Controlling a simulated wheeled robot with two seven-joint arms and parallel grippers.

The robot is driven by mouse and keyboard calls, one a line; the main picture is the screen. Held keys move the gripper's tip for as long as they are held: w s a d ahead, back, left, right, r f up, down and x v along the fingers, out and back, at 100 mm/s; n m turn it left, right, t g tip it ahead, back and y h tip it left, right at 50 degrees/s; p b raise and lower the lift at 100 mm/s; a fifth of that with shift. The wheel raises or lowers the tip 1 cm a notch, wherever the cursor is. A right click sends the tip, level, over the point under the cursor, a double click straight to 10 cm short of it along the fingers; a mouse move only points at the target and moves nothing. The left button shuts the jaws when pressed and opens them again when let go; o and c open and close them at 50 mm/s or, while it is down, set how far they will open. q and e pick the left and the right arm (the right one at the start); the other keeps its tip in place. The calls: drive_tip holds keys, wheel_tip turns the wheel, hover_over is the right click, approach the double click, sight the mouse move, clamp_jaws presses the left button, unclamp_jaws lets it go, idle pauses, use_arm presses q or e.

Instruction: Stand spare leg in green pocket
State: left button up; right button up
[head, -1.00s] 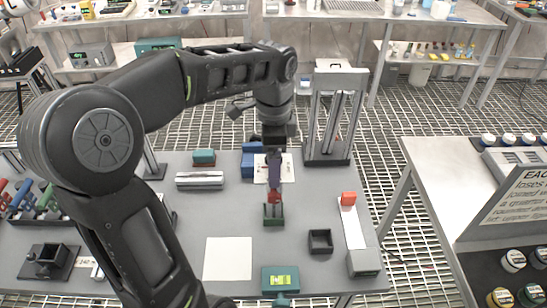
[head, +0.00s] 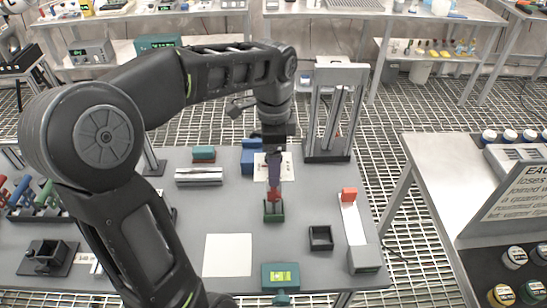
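The green pocket (head: 274,216) is a small green block-like holder near the middle of the grey table. A red spare leg (head: 274,195) stands roughly upright, with its lower end at the pocket; I cannot tell how deep it sits. My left gripper (head: 274,178) points down from above, its narrow purple-grey fingers closed on the leg's upper part, which they hide. My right gripper is out of view.
A dark open square tray (head: 320,238) lies right of the pocket, and a white sheet (head: 228,255) at front left. A tall grey frame (head: 335,110) stands behind. A rack with coloured legs (head: 35,205) is far left. A teal box (head: 281,276) is at the front.

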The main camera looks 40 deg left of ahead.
use_arm(q)
drive_tip(key=o, duration=2)
wheel_tip(320, 180, up, 6)
drive_tip(key=shift+f, duration=0.1)
drive_tip(key=shift+r+p, duration=0.7)
drive_tip(key=shift+p, duration=0.05)
drive_tip(key=shift+r, duration=0.35)
drive_tip(key=shift+f, duration=0.1)
